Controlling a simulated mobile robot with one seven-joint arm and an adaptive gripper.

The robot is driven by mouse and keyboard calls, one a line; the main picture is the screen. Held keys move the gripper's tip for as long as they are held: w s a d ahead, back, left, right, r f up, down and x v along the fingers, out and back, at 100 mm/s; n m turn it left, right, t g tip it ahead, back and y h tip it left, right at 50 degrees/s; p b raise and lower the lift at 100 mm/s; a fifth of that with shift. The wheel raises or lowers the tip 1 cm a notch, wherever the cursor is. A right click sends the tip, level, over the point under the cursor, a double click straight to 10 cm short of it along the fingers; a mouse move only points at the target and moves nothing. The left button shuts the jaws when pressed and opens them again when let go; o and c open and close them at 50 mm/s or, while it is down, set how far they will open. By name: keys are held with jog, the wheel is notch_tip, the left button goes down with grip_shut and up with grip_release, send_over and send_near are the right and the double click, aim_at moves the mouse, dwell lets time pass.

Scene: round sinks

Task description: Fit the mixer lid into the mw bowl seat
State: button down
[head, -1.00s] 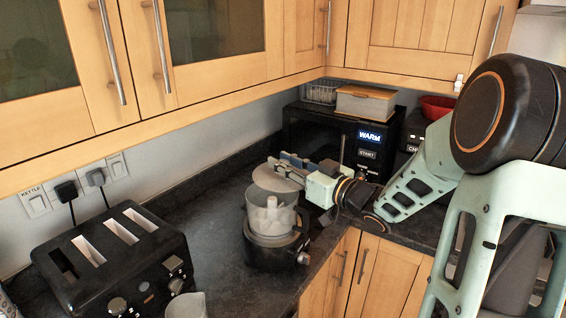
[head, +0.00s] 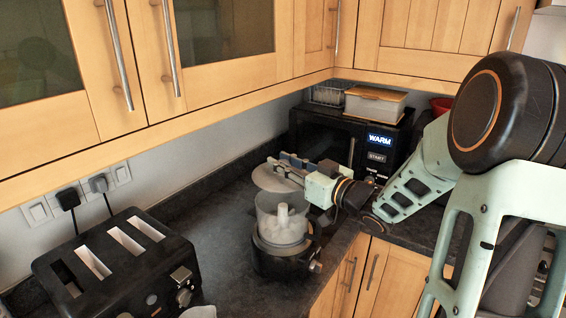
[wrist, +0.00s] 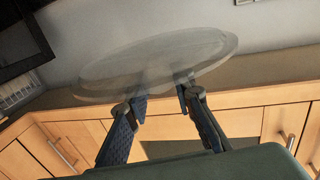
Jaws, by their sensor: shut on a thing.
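The mixer lid (head: 270,179) is a pale, clear disc held tilted in the air behind and slightly left of the bowl's top in the head view. My gripper (head: 285,165) is shut on it at its near edge. In the wrist view the lid (wrist: 155,62) spreads out beyond the two blue fingertips of my gripper (wrist: 161,100). The mw bowl seat (head: 283,205) is the round open top of a clear bowl with a pale centre post, on a black mixer base (head: 285,262). The lid is apart from the bowl; the exact gap is unclear.
A black toaster (head: 115,265) stands at the front left of the dark counter (head: 215,235). A microwave (head: 325,135) with a wooden-topped box (head: 374,104) on it stands at the back. Wall cupboards (head: 225,50) overhang the counter. The counter between toaster and mixer is clear.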

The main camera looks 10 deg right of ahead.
jog(key=shift+f+b, duration=2.15)
jog(key=shift+f, duration=0.75)
jog(key=shift+f, duration=0.85)
dwell(0.6)
jog(key=c, duration=1.6)
grip_release()
jog(key=v, duration=1.2)
